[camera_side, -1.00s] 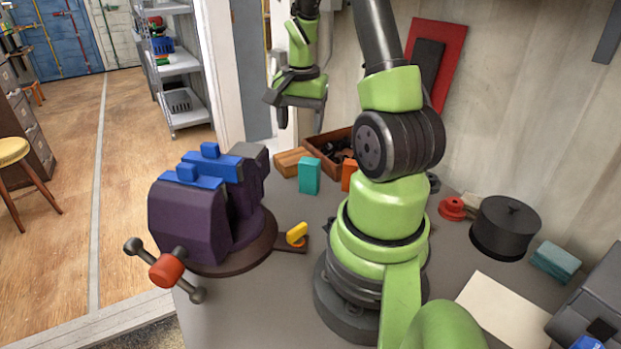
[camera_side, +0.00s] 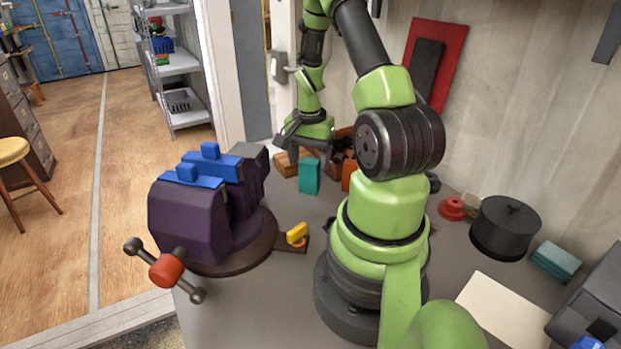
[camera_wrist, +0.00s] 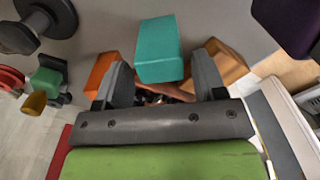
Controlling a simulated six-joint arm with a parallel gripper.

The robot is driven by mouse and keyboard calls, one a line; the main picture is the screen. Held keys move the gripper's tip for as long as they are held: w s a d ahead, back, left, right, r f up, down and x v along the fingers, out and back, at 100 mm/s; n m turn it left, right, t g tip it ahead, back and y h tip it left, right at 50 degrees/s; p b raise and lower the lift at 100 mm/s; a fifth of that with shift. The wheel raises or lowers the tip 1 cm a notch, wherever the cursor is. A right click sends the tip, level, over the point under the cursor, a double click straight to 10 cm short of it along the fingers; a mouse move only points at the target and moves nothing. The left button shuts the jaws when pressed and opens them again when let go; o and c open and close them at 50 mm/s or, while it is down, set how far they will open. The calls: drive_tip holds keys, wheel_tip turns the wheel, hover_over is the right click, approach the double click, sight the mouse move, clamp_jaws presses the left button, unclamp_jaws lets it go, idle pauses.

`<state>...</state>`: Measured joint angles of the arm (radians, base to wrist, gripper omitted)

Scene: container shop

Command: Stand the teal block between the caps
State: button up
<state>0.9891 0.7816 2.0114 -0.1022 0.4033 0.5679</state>
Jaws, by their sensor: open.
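The teal block (camera_side: 309,177) stands upright on the grey bench, right of the vise. My gripper (camera_side: 303,152) is just above and behind it in the side view, pointing down. In the wrist view the teal block (camera_wrist: 159,48) lies ahead of the open fingers, roughly in line with the gap between them; contact cannot be told. The blue caps (camera_side: 215,164) sit on top of the purple vise's (camera_side: 190,222) jaws, each with a raised tab. The gap between them is partly hidden in the side view.
An orange block (camera_side: 348,176) stands right of the teal block and a wooden block (camera_side: 285,163) is behind left. A yellow piece (camera_side: 297,234) is by the vise base.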

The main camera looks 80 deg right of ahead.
drive_tip(key=c, duration=1)
drive_tip(key=shift+r, duration=2.55)
drive_tip(key=shift+c, duration=0.2)
drive_tip(key=shift+r, duration=0.15)
wheel_tip(320, 180, up, 22)
drive_tip(key=w+a+n, duration=0.1)
drive_tip(key=w+a, duration=0.5)
drive_tip(key=a, duration=0.5)
drive_tip(key=w+a, duration=0.6)
drive_tip(key=a, duration=0.4)
wheel_tip(320, 180, down, 9)
drive_tip(key=shift+a, duration=0.15)
